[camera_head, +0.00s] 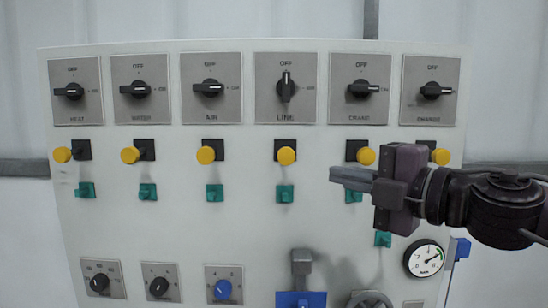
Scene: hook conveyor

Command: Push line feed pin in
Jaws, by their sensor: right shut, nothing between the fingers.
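A light panel carries a column labelled LINE. At its top is a black rotary switch (285,87) with its handle upright, toward OFF. Below it are a round yellow pin head (286,155) and a green piece (285,194); I cannot tell which is the line feed pin, nor how far either sticks out. My right gripper (350,178) comes in from the right, shut and empty, its fingers pointing left. It is right of the LINE column and partly covers the green piece of the column beside it. My left gripper is not in view.
Similar switches, yellow heads and green pieces fill the other columns, such as the AIR yellow head (206,155). Small dials (159,286) and a gauge (424,258) sit lower. A grey lever (301,262) stands at the bottom centre. Space before the panel's left side is clear.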

